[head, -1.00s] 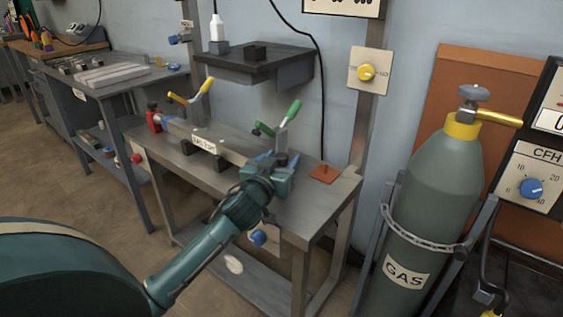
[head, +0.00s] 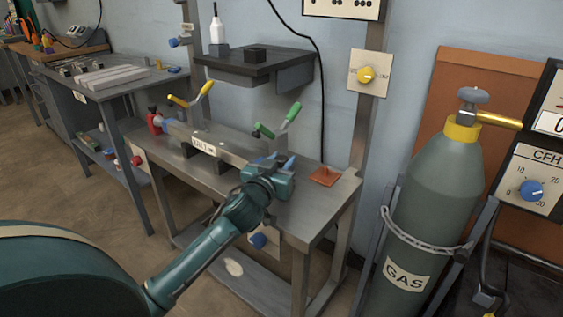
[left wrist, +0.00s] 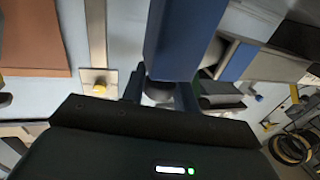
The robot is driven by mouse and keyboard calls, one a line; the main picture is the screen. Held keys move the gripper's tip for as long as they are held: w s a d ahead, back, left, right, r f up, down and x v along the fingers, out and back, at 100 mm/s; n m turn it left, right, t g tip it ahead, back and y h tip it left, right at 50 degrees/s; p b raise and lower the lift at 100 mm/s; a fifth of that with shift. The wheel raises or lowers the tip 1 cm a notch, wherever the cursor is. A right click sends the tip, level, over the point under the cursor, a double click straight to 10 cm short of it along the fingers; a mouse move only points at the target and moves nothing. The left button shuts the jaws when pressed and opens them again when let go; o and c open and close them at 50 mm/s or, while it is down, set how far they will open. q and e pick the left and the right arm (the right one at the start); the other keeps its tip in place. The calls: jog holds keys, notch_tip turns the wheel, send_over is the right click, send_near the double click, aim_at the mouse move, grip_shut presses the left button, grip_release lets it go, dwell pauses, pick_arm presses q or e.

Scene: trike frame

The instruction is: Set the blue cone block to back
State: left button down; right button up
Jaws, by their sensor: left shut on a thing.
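My left gripper (head: 277,166) is at the right end of the long fixture bar (head: 232,155) on the metal bench. Its fingers also show in the left wrist view (left wrist: 162,90), shut on the blue cone block (left wrist: 185,38). The block fills the upper middle of that view, and its far end is out of frame. In the head view, blue parts show at the gripper's tip, but I cannot tell block from finger there. Whether the block touches the bar is unclear. My right gripper is not in view.
A green-handled clamp (head: 283,120) stands just behind my left gripper, and a yellow-handled clamp (head: 192,97) farther left. An orange-brown plate (head: 325,176) lies at the bench's right end. A dark shelf (head: 255,65) hangs above. A gas cylinder (head: 432,200) stands right.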

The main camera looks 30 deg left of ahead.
pick_arm(q)
jog(key=shift+d, duration=0.1)
jog(key=d, duration=0.3)
jog(key=shift+s+p, duration=0.1)
jog(key=shift+p, duration=0.2)
jog(key=shift+d, duration=0.35)
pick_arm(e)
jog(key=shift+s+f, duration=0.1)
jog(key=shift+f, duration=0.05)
pick_arm(q)
jog(key=c, duration=1.1)
grip_release()
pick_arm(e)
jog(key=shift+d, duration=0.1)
pick_arm(q)
jog(key=shift+s, duration=0.15)
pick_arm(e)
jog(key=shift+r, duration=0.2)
